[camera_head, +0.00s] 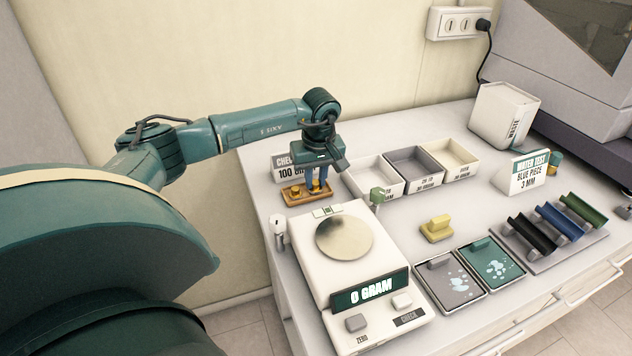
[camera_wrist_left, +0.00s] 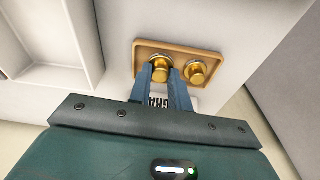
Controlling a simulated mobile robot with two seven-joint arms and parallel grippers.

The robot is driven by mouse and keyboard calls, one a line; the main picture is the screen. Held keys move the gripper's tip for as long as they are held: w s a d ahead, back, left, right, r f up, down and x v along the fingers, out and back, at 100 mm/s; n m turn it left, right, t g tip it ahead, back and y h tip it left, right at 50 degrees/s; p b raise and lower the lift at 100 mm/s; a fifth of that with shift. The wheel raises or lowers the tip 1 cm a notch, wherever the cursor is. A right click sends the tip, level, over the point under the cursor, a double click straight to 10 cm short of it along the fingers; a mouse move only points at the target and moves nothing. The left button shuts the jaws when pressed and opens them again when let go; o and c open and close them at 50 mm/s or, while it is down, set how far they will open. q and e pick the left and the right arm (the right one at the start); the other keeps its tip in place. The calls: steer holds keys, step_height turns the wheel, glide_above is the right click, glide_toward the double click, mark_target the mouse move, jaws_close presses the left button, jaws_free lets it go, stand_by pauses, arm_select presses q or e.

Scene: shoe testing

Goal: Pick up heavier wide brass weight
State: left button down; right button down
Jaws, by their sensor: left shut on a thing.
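A small wooden tray (camera_head: 293,200) stands behind the scale and holds two brass weights. In the left wrist view the tray (camera_wrist_left: 205,50) shows from above. The wider brass weight (camera_wrist_left: 160,74) is between my left fingers, and the narrower brass weight (camera_wrist_left: 197,72) stands beside it, clear of the grip. My left gripper (camera_head: 316,188) reaches down over the right part of the tray, its blue fingers shut on the wider weight. The weight appears to be at the tray; I cannot tell whether it is lifted. My right gripper is out of view.
A scale with a round metal plate (camera_head: 344,239) reads 0 GRAM, its plate empty. A sign (camera_head: 287,164) stands behind the tray. Open bins (camera_head: 373,181) lie right of my gripper. A yellow block (camera_head: 437,229) sits right of the scale.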

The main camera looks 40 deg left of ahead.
arm_select(q)
step_height(320, 180, up, 8)
steer(key=shift+r+b, duration=0.1)
steer(key=shift+b, duration=0.4)
steer(key=shift+r, duration=0.45)
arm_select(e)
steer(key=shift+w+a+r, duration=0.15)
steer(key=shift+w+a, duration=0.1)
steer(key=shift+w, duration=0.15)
arm_select(q)
steer(key=n+b, duration=0.1)
steer(key=b, duration=0.4)
glide_above(315, 180)
steer(key=shift+g, duration=0.3)
steer(key=f, duration=0.5)
steer(key=shift+d+f, duration=0.15)
steer(key=shift+d, duration=0.1)
step_height(315, 180, down, 4)
steer(key=shift+f, duration=0.1)
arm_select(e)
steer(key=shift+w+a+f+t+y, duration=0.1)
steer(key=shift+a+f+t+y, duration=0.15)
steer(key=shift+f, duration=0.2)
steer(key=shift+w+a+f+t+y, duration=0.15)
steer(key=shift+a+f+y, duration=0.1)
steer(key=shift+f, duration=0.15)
